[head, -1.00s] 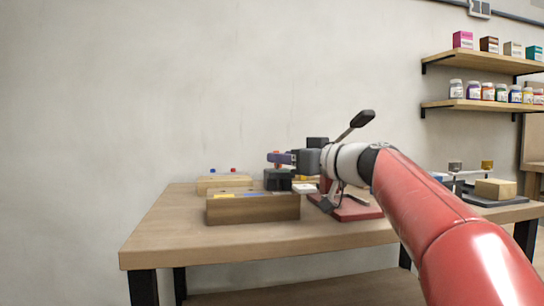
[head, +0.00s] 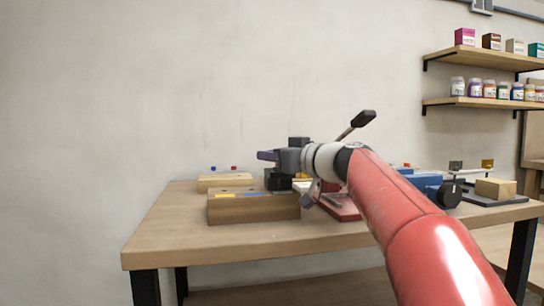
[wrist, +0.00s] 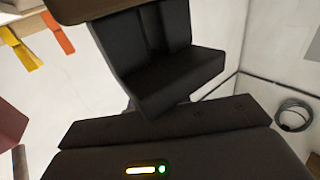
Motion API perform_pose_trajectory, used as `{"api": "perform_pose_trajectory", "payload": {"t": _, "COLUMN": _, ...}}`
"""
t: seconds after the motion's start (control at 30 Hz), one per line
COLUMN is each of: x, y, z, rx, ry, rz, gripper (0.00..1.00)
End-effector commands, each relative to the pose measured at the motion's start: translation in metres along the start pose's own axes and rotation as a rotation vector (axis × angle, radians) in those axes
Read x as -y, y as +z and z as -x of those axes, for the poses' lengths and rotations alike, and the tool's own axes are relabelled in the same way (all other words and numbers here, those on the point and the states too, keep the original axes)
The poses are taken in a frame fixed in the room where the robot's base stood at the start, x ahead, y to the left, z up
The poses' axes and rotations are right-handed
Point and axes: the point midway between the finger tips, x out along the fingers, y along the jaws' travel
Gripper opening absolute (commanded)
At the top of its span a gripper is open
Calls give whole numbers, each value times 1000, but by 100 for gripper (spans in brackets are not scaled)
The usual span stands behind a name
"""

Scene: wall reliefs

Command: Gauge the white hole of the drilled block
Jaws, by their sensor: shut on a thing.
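My gripper (head: 284,159) is over the back of the workbench, seen from the side. It is shut on a purple piece (head: 265,155) that sticks out to its left. In the wrist view the dark fingers (wrist: 160,60) meet a brownish surface at the top edge; I cannot tell whether this is the same piece. A wooden block (head: 255,209) with a blue and a yellow strip on top stands at the front of the bench. A lower wooden block (head: 225,183) with blue and red bits stands behind it. No white hole can be made out.
A black fixture (head: 278,180) stands just under my gripper. A red base (head: 342,208) with a black-handled lever is beside it. A blue device with a black knob (head: 446,194) and a wooden box (head: 495,188) are at the right. The bench's left front (head: 165,235) is clear.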

Motion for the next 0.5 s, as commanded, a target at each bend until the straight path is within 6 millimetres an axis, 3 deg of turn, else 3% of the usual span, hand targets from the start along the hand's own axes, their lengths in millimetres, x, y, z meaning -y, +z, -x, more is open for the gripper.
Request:
{"api": "perform_pose_trajectory", "payload": {"t": 0.2, "x": 0, "y": -2, "z": 0, "rx": 0, "ry": 0, "rz": 0, "gripper": 0}}
{"api": "perform_pose_trajectory", "payload": {"t": 0.4, "x": -1, "y": -28, "z": 0, "rx": -2, "ry": 1, "rz": 3, "gripper": 0}}
{"api": "perform_pose_trajectory", "payload": {"t": 0.5, "x": 0, "y": -32, "z": 0, "rx": 0, "ry": 1, "rz": 1, "gripper": 0}}
